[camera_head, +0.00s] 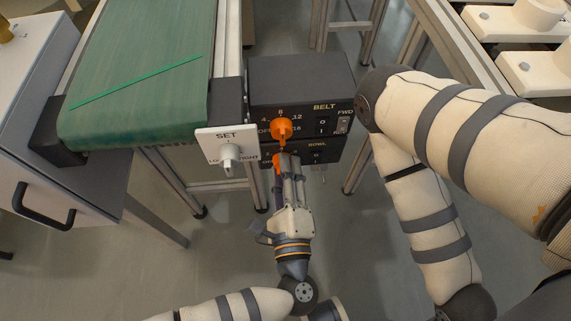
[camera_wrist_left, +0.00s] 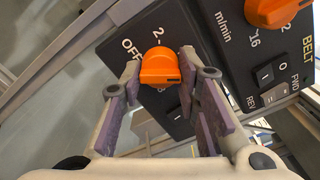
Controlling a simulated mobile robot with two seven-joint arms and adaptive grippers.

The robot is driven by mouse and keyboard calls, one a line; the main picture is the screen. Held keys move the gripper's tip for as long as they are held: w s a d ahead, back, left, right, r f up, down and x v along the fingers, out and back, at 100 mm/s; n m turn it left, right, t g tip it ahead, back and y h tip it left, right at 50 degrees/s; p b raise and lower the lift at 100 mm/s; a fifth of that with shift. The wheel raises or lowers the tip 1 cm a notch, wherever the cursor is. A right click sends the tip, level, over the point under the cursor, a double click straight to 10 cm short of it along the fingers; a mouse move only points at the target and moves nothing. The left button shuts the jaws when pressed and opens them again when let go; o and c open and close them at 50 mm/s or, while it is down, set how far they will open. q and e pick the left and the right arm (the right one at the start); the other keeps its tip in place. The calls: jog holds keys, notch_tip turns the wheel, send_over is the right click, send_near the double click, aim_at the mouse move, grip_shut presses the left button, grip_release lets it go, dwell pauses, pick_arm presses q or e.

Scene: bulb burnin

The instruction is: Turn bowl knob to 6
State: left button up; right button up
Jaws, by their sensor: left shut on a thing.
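The orange bowl knob (camera_wrist_left: 160,66) sits on the lower, black bowl panel (camera_head: 322,152), below the belt panel. In the head view only a small orange part of the knob (camera_head: 276,161) shows beside my fingers. My left gripper (camera_head: 288,158) reaches up to it from below and is shut on it. In the left wrist view, the fingers of my left gripper (camera_wrist_left: 159,72) stand on either side of the knob. "OFF" and "2" show beside the knob; its other numbers are mostly hidden. A small dark mark shows near the knob's lower right edge. My right gripper is out of view.
The orange belt knob (camera_head: 281,128) sits just above, close to my left fingers. A white SET plate (camera_head: 226,142) with a pale knob is to the left. A green conveyor (camera_head: 135,75) and grey cabinet (camera_head: 50,140) stand further left. My right arm fills the right side.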

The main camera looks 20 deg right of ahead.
pick_arm(q)
jog(key=shift+m+p, duration=1.8)
jog(key=shift+m, duration=0.9)
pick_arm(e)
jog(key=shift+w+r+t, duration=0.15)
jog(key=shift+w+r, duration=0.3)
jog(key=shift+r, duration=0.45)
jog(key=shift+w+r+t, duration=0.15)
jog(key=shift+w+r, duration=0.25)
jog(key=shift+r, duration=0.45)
pick_arm(q)
jog(key=o, duration=1.2)
jog(key=shift+c, duration=0.2)
jog(key=v, duration=1.2)
